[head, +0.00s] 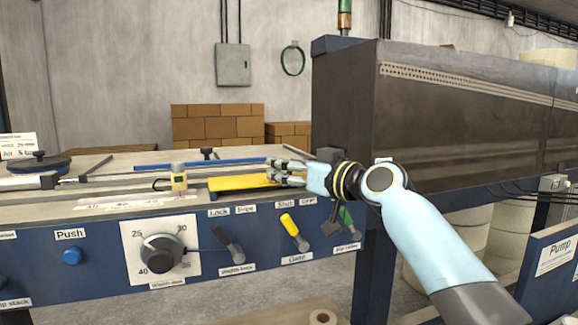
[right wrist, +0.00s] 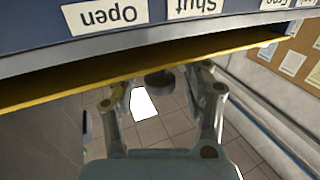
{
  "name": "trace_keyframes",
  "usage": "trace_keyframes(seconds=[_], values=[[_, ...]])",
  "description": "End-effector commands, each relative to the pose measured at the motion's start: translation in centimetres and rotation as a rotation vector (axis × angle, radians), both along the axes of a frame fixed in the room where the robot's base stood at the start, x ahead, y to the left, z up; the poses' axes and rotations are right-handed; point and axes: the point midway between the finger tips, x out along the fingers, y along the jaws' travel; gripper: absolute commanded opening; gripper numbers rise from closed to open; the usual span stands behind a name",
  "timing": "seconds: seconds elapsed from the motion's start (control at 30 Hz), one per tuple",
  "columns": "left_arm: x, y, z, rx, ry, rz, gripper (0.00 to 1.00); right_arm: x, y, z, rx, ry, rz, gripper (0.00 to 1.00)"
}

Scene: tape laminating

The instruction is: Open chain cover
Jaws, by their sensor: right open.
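The chain cover appears to be the yellow panel (head: 235,184) lying flat on top of the machine, near its front edge. My right gripper (head: 272,171) is at the panel's right end, with its fingers pointing left. In the right wrist view the yellow panel (right wrist: 50,91) shows as a long strip across the picture, just beyond the fingers. My right gripper (right wrist: 162,92) is open there, with nothing held between the fingers. Whether a finger touches the panel I cannot tell. My left gripper is not in view.
The blue front panel (head: 100,279) carries a dial (head: 161,254), a yellow lever (head: 291,227) and a black lever (head: 229,241). Labels "Shut" (head: 285,208) and "Open" (head: 307,203) sit below the gripper. A large dark metal housing (head: 440,120) stands to the right, close to my arm.

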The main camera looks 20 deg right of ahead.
Motion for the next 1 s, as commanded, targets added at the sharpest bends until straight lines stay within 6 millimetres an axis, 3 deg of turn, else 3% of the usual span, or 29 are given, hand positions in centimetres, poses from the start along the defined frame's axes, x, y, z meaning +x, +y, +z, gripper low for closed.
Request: trace_keyframes(seconds=[0.13, 0.5, 1.0], values=[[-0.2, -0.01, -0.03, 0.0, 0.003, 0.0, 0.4, -0.02, -0.02, -0.01, 0.0, 0.0, 0.0, 0.48], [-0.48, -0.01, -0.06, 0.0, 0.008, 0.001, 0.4, -0.04, -0.03, -0.01, 0.0, 0.0, 0.0, 0.0], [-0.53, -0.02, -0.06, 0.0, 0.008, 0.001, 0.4, -0.08, -0.04, -0.13, -0.001, 0.003, 0.0, 0.0]])
